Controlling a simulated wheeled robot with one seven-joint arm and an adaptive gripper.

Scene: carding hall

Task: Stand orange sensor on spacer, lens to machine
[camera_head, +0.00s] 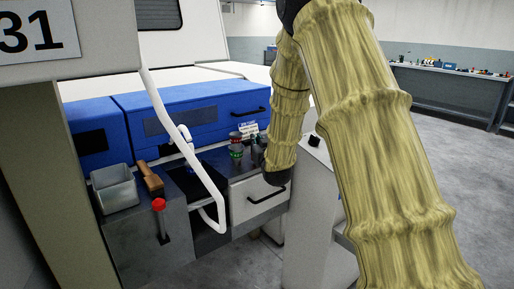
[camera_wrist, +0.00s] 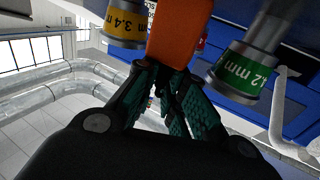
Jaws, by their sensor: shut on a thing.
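The orange sensor (camera_wrist: 180,32) is a block held between the fingertips of my gripper (camera_wrist: 168,72), which is shut on it in the wrist view. Its lens face cannot be made out. A metal cylinder with a green "4.2 mm" label (camera_wrist: 240,72) stands to the right of the sensor. A metal cylinder with a yellow "3.4 m…" label (camera_wrist: 125,22) is to its left. Both appear inverted in this view. In the head view my gripper (camera_head: 258,152) is small and dark, beside a red-and-green-banded stack (camera_head: 236,145). The sensor is not clear there.
The blue machine (camera_head: 190,110) runs behind the ledge. A white curved tube (camera_head: 190,150) rises in front. A grey bin (camera_head: 115,190), a wooden-handled brush (camera_head: 151,179) and a red knob (camera_head: 158,204) are at left. A workbench (camera_head: 450,90) stands far right.

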